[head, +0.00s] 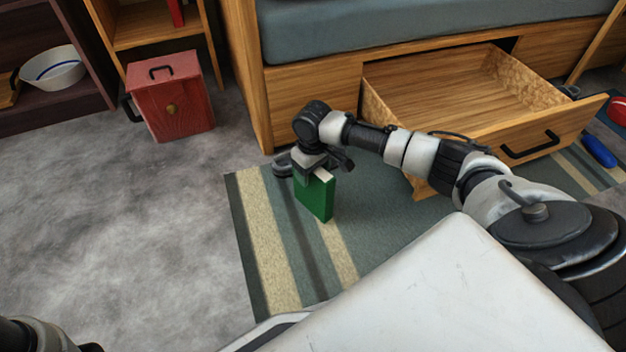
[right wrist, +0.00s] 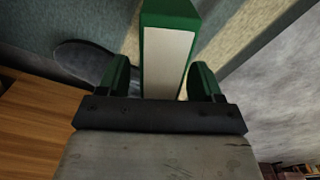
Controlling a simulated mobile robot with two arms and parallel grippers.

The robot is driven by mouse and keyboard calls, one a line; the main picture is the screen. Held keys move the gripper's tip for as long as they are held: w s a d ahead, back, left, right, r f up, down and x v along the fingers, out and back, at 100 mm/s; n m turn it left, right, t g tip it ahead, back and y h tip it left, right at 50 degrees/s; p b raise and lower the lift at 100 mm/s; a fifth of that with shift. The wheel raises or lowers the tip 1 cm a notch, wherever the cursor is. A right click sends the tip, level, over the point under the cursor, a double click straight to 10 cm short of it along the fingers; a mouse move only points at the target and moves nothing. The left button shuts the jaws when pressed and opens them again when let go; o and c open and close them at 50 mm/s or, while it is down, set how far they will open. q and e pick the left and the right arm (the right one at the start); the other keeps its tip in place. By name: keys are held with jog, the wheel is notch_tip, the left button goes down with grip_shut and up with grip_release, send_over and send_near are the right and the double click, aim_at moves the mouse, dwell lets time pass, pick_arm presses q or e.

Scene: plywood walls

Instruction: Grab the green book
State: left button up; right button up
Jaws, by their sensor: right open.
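The green book (head: 316,196) stands upright on the striped rug in the head view, near the drawer bed. In the right wrist view the book (right wrist: 168,50) shows its pale page edge and green cover, between the two fingers. My right gripper (head: 315,168) is at the top of the book, with its fingers apart on either side of it. In the right wrist view the fingers of my right gripper (right wrist: 163,82) are open, with a gap visible beside the book. My left gripper is not visible; only part of my left arm shows at the lower left corner.
The striped rug (head: 262,235) lies beside the bed with its open, empty wooden drawer (head: 450,95). A red box (head: 172,100) stands on the grey floor, and a white bowl (head: 54,70) sits on a dark shelf. A blue object (head: 598,151) lies at far right. The floor at left is clear.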

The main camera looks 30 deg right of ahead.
jog(key=shift+f, duration=0.45)
jog(key=shift+r, duration=0.1)
jog(key=shift+c, duration=0.2)
grip_shut()
jog(key=shift+r, duration=0.1)
